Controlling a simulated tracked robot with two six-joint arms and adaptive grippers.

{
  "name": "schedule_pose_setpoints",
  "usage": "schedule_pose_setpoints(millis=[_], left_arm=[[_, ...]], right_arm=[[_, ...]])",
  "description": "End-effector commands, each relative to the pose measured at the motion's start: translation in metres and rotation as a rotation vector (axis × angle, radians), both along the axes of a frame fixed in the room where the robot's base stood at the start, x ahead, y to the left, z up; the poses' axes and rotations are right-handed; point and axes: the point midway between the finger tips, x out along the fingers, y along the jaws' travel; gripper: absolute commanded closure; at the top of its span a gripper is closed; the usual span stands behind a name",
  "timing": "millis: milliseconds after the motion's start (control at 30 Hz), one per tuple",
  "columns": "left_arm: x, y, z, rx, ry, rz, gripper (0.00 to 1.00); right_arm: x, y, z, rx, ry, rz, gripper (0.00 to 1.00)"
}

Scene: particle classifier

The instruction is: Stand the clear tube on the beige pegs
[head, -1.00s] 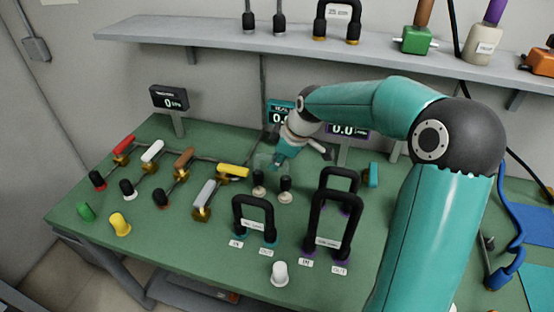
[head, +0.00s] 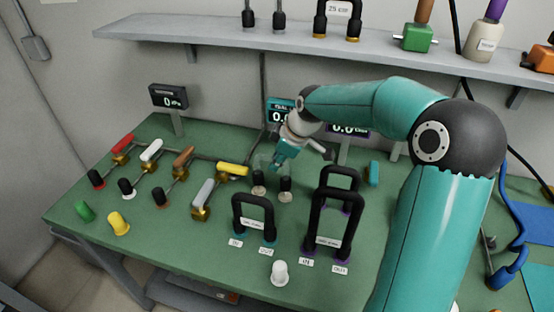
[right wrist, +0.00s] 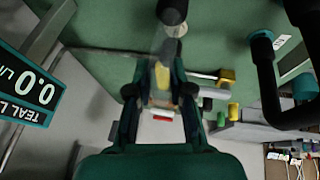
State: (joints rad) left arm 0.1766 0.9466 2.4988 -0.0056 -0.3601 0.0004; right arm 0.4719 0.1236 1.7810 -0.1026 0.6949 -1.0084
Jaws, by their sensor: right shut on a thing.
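The clear tube (head: 262,161) is a faint see-through shape beside my right gripper (head: 278,164) in the head view. It looks to be above the two beige pegs (head: 259,190), which have black tops and pale bases, near the middle of the bench. In the right wrist view, my right gripper (right wrist: 160,105) has a finger on each side of the faint tube (right wrist: 160,62), shut on it. A black-topped peg (right wrist: 172,12) shows close beyond the tube's end. I cannot tell whether tube and pegs touch. My left gripper is not in view.
Black looped tubes (head: 330,194) stand just right and in front of the pegs. A yellow-handled valve (head: 233,170) is close on the left. Display stands (head: 279,106) are behind. A white cap (head: 280,272) lies near the front edge.

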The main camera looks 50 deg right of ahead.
Motion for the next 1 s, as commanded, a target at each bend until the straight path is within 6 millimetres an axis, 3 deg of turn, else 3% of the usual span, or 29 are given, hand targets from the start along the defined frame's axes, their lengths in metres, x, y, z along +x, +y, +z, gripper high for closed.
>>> schedule_pose_setpoints(millis=[1000], left_arm=[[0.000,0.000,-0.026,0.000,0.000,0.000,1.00]], right_arm=[[0.000,0.000,-0.027,0.000,0.000,0.000,1.00]])
